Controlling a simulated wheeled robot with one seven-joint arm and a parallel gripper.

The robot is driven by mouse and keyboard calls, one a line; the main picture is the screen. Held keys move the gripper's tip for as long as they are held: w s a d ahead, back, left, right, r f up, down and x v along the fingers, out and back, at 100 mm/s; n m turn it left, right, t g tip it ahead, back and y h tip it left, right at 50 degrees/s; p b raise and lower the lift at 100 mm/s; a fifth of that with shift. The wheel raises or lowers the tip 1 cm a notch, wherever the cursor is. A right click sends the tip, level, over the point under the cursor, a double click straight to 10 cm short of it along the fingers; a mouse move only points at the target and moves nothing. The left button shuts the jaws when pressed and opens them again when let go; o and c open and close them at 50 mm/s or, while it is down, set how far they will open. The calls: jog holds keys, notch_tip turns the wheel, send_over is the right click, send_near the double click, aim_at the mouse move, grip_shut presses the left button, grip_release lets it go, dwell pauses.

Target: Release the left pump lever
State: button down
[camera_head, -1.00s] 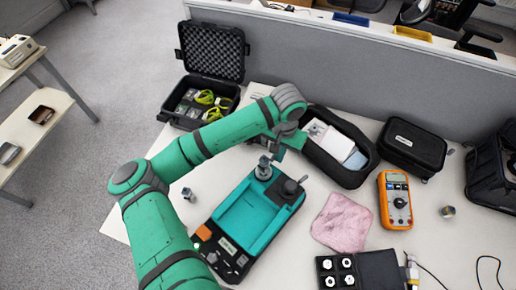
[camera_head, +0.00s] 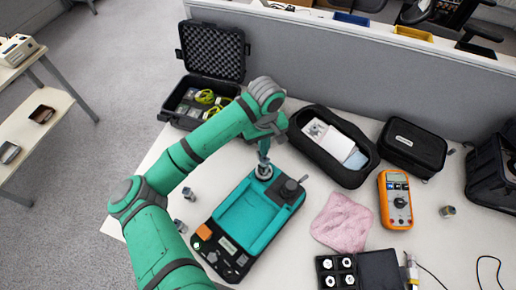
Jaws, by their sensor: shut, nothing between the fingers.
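The teal and black device (camera_head: 247,219) lies on the white table, with a shallow teal tray in its top. At its far end stands a grey round fitting (camera_head: 263,172), and to the right of it a dark round knob (camera_head: 290,189) with a short rod pointing up and right. I cannot tell which part is the left pump lever. My gripper (camera_head: 264,157) points down just above the grey fitting, shut and empty. Its fingertips are small here, and I cannot tell whether they touch the fitting.
An open black case (camera_head: 211,62) stands at the back left. An open pouch (camera_head: 345,178), a closed black case (camera_head: 414,146), a pink cloth (camera_head: 343,222) and an orange multimeter (camera_head: 396,206) lie right. Small metal cylinders (camera_head: 188,194) stand left of the device.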

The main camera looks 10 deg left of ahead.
notch_tip(320, 180, up, 7)
jog(key=n, duration=0.1)
jog(key=shift+a, duration=0.3)
dwell(0.5)
jog(key=shift+s, duration=0.1)
